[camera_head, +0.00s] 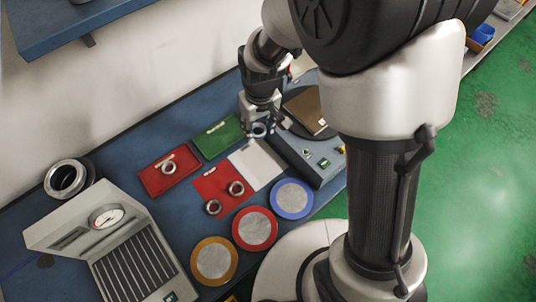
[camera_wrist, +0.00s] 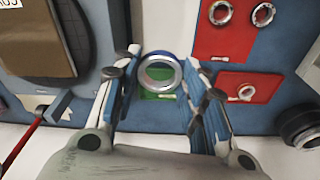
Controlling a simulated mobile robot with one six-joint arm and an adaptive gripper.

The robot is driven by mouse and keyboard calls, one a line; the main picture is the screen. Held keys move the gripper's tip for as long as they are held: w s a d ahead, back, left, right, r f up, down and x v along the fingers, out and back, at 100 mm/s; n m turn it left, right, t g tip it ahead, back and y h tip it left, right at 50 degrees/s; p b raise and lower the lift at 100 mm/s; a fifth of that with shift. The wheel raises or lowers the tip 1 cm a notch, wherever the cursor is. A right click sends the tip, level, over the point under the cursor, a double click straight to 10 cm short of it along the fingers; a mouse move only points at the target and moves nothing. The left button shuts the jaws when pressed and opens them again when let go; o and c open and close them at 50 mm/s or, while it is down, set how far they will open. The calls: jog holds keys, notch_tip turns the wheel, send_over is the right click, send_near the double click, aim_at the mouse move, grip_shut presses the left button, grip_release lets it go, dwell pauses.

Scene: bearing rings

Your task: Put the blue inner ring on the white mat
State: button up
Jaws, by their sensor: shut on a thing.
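My gripper (camera_wrist: 160,85) is shut on the blue inner ring (camera_wrist: 160,58), a silver ring with a blue edge held between its fingertips. In the head view my gripper (camera_head: 260,122) is above the table near the green mat (camera_head: 217,137), and the ring (camera_head: 259,131) shows small at its tips. The white mat (camera_head: 258,165) lies flat on the blue table, in front of the gripper, and looks empty. In the wrist view the green mat (camera_wrist: 158,96) shows through and below the ring, and the white mat (camera_wrist: 168,22) is above it.
Red mats (camera_head: 206,187) beside the white mat hold silver rings. Round blue, red and orange discs (camera_head: 291,199) lie along the front edge. A grey device with a dark round plate (camera_head: 318,160) stands to the right. A grey gauge box (camera_head: 120,240) is at the left.

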aim_at(260, 163)
notch_tip(260, 163, down, 19)
jog(key=b, duration=0.5)
jog(key=shift+a, duration=0.1)
jog(key=shift+s+f, duration=0.1)
jog(key=shift+f+b, duration=0.15)
jog(key=shift+b, duration=0.25)
jog(key=o, duration=1.2)
